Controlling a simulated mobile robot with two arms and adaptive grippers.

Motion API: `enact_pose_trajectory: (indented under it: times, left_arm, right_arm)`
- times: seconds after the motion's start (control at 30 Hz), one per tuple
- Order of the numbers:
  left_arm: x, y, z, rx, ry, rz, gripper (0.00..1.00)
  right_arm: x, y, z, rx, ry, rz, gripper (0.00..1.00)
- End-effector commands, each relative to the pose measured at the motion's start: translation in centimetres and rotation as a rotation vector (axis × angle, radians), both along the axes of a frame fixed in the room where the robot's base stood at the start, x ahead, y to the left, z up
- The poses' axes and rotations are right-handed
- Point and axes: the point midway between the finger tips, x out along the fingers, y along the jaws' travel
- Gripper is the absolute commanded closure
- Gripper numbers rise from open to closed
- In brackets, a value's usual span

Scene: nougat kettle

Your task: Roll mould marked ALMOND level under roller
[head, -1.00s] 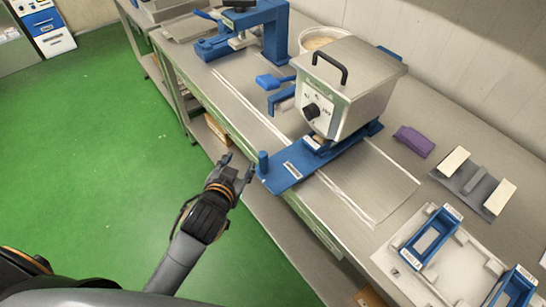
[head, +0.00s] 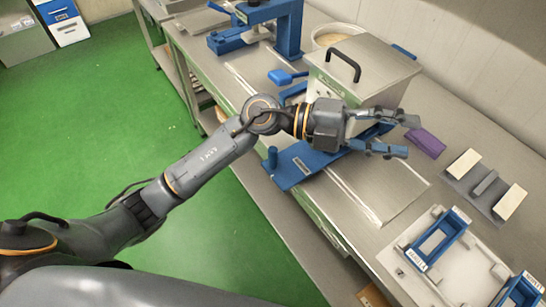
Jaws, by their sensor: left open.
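Two blue rectangular moulds sit on a pale tray (head: 462,272) at the lower right: one whole mould (head: 436,240) and one cut by the picture's edge (head: 520,292). Their white labels are too small for me to read. A blue arched stand (head: 291,28) is at the back of the bench; I cannot make out a roller in it. My left gripper (head: 404,136) is open and empty, its fingers pointing right in front of the metal kettle box, up and left of the moulds in the picture. It hides the kettle's lower front. My right gripper is out of view.
The kettle box (head: 370,62) with a black handle stands mid-bench on a blue base (head: 297,166) with an upright peg. A purple block (head: 425,143) and a grey plate with pale blocks (head: 487,187) lie right. Bare steel (head: 378,190) lies before the kettle.

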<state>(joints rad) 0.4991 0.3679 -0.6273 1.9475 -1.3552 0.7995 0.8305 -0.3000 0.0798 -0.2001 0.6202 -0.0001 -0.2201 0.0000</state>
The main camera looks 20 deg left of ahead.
Motion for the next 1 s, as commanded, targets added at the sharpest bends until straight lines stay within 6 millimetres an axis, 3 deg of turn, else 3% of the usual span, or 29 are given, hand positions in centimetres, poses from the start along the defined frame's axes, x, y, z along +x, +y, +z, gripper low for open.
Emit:
enact_pose_trajectory:
  times: [0.07,0.17,0.3,0.4,0.5,0.6,0.77,1.0]
  left_arm:
    - [0.1,0.2,-3.4,0.231,-0.045,-0.078,0.53]
    - [1.0,2.4,-8.1,0.547,-0.061,-0.135,0.53]
    - [3.8,9.0,-12.7,0.998,-0.026,-0.123,0.53]
    - [5.9,14.4,-13.6,1.269,0.029,-0.061,0.53]
    - [7.3,18.9,-13.4,1.468,0.089,0.011,0.53]
    - [7.9,21.7,-12.8,1.584,0.132,0.064,0.53]
    - [8.1,23.1,-13.0,1.641,0.162,0.089,0.53]
    - [7.9,23.0,-16.8,1.639,0.164,0.084,0.53]
  right_arm:
    - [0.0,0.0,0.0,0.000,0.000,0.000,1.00]
    - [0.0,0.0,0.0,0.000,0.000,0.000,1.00]
    - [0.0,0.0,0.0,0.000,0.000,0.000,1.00]
    - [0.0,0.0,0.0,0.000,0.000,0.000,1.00]
    - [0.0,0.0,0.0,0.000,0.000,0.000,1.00]
    - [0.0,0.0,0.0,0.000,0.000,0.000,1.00]
    - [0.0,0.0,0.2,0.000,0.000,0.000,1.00]
    - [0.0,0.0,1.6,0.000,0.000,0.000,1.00]
